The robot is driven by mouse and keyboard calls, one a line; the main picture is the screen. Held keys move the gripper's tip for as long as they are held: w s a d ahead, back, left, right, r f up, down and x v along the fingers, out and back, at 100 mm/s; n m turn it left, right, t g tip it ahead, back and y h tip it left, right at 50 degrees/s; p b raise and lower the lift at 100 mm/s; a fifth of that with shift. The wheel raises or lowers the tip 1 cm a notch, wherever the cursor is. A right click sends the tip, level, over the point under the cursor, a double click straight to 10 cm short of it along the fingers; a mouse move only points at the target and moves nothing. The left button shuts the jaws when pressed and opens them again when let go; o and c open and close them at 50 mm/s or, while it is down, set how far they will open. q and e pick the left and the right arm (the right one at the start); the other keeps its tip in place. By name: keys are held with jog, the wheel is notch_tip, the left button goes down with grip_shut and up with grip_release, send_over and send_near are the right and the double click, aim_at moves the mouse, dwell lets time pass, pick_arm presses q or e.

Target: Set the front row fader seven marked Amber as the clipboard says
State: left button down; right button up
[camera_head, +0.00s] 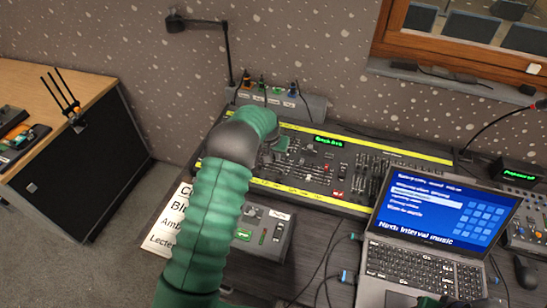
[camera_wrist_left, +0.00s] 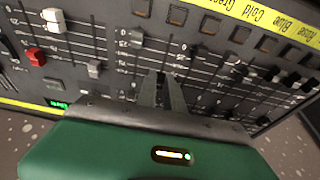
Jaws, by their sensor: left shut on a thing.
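The lighting desk (camera_head: 345,160) has yellow label strips and rows of faders. My left gripper (camera_head: 270,158) is over its left part, and my arm hides many faders there. In the left wrist view the fingers (camera_wrist_left: 161,82) are close together among the faders, shut on what seems to be a fader cap, mostly hidden. I cannot tell whether it is the Amber one. The upside-down strip (camera_wrist_left: 262,17) reads Cold, Blue and Rose among others. The clipboard sheet (camera_head: 163,232) lies left of my arm, its lines cut off by the arm; "Amb" shows, its value hidden.
A small control box (camera_head: 262,240) stands in front of the desk. An open laptop (camera_head: 435,215) stands at the right, with cables beside it. A grey socket box (camera_head: 310,108) stands behind the desk. In the left wrist view a white cap (camera_wrist_left: 52,17) and red cap (camera_wrist_left: 36,56) are left of the fingers.

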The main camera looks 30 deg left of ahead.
pick_arm(q)
jog(key=c, duration=1.8)
grip_release()
jog(key=shift+w+a+r, duration=0.1)
jog(key=shift+o, duration=0.4)
jog(key=shift+r+p, duration=1)
jog(key=shift+r, duration=0.3)
jog(key=v, duration=1.6)
jog(key=shift+r, duration=0.3)
